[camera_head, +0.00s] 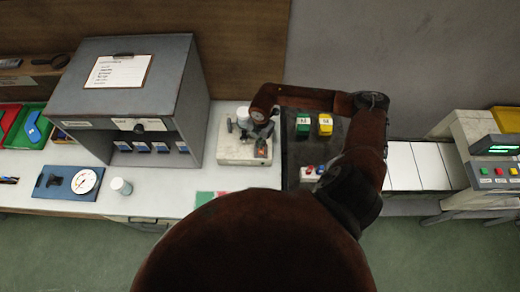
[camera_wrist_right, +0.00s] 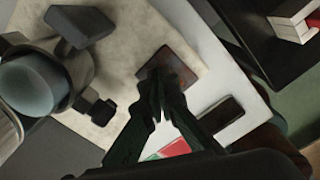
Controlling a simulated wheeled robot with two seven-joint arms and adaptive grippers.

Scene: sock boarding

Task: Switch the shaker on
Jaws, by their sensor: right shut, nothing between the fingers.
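The shaker (camera_head: 232,154) is a pale, speckled box on the white bench, with a jar and dark clamps on top. In the right wrist view its pale top (camera_wrist_right: 120,60) fills the upper middle, and the round grey jar (camera_wrist_right: 30,88) stands at the left. A brown-red square plate, probably the switch (camera_wrist_right: 185,62), lies near the top's edge. My right gripper (camera_head: 264,140) is over the shaker's right side. In the wrist view its fingers (camera_wrist_right: 165,88) are closed together, with tips over the plate; whether they touch is unclear. My left gripper is not in view.
A dark tray beside the shaker holds green (camera_head: 303,127) and yellow (camera_head: 325,125) blocks. A grey cabinet (camera_head: 190,100) stands left. A white jar (camera_head: 121,186) and a blue board with a dial (camera_head: 55,184) are at the front left. A conveyor (camera_head: 402,165) runs right.

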